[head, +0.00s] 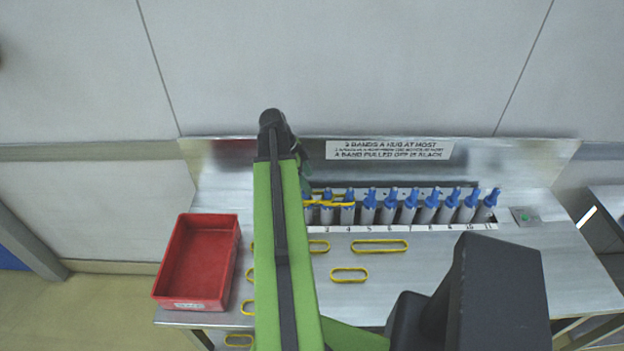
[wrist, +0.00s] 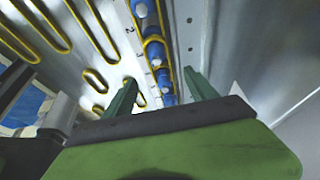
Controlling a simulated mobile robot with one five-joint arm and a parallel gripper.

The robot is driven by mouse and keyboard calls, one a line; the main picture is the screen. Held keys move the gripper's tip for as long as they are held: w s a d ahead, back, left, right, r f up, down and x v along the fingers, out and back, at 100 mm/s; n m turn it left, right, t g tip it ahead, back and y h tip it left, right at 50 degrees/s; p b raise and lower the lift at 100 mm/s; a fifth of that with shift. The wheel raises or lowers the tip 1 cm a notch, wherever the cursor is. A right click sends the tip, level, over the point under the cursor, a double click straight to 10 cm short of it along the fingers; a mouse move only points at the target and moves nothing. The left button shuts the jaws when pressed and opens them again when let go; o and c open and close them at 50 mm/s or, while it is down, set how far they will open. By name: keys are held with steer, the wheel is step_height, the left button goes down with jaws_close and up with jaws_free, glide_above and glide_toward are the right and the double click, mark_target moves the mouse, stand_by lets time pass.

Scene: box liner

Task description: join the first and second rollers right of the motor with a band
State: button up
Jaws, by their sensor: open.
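A row of grey rollers with blue tops (head: 410,200) stands along the back of the bench; its left end is hidden behind my arm. Yellow bands (head: 343,203) lie around rollers at the visible left part of the row. In the wrist view, yellow bands (wrist: 166,62) loop around neighbouring blue-topped rollers (wrist: 155,52). My gripper (wrist: 160,92) is open, its two green fingers apart on either side of the row's near end. I see no band held between them. In the head view it is mostly hidden behind my arm. I cannot make out the motor.
Loose yellow bands (head: 380,241) lie flat on the metal bench (head: 440,270). A red bin (head: 199,265) stands at the left. A sign (head: 390,150) is on the back panel. A green button (head: 525,216) sits right of the row. The bench front right is bare.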

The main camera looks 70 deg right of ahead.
steer(key=p+v, duration=0.9)
steer(key=v, duration=0.2)
steer(key=shift+r, duration=0.3)
steer(key=shift+w, duration=0.1)
steer(key=w+a+f+n+t+h+b, duration=0.1)
steer(key=w+a+f+n+b, duration=0.2)
steer(key=w+a, duration=0.8)
steer(key=w+a+f+n+t+b, duration=0.1)
steer(key=w+a+f+n+b, duration=0.25)
steer(key=w+a, duration=0.7)
steer(key=w+a+f+n+t+y+b, duration=0.1)
steer(key=w+a+f+n+b, duration=0.1)
steer(key=a+n, duration=1)
steer(key=w+a+f+n+t+y+b, duration=0.1)
steer(key=w+a+f+n, duration=0.3)
steer(key=a+n, duration=0.9)
steer(key=a+b, duration=0.1)
steer(key=a, duration=0.7)
steer(key=shift+w+y, duration=0.2)
steer(key=shift+y, duration=0.1)
